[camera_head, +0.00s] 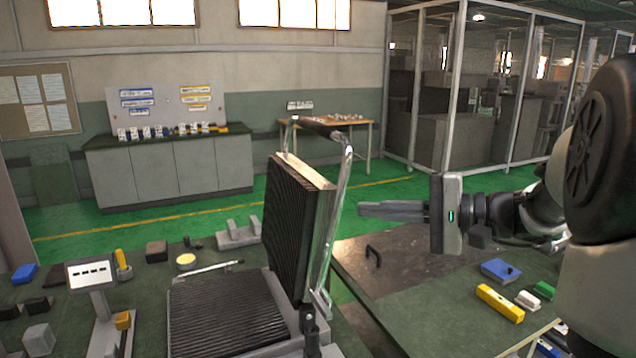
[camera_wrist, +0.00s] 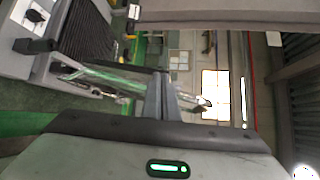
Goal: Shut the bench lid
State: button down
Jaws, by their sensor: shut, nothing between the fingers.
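The bench device's lid (camera_head: 300,225) stands open and nearly upright, with a dark ribbed inner face. Its chrome side arms rise to a dark handle bar (camera_head: 320,127) at the top. The ribbed lower plate (camera_head: 225,310) lies flat and bare below it. My gripper (camera_head: 364,209) is to the right of the lid, with its fingers shut, empty and pointing left towards the chrome arm. It looks apart from the lid, though depth is hard to judge. In the wrist view, my fingers (camera_wrist: 165,97) are together, near the chrome arm (camera_wrist: 112,80); a ribbed plate (camera_wrist: 88,28) shows at upper left.
On the right bench, a dark plate with a small black handle (camera_head: 374,254) lies under my gripper. A blue box (camera_head: 501,271) and a yellow block (camera_head: 500,303) lie farther right. A labelled stand (camera_head: 92,275) and small items fill the left bench. A gap separates the benches.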

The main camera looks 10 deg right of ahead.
jog(key=w+d+r+m+t, duration=0.2)
jog(key=d+t, duration=0.1)
jog(key=d, duration=0.2)
jog(key=w+d+r+m+t, duration=0.1)
jog(key=w+d+r+t, duration=0.1)
jog(key=d, duration=0.4)
jog(key=w+a+r+p, duration=0.1)
jog(key=w+a, duration=0.4)
jog(key=a, duration=0.5)
jog(key=shift+a+r+h, duration=0.25)
jog(key=shift+r+h, duration=0.05)
jog(key=shift+r, duration=0.15)
jog(key=shift+w, duration=0.1)
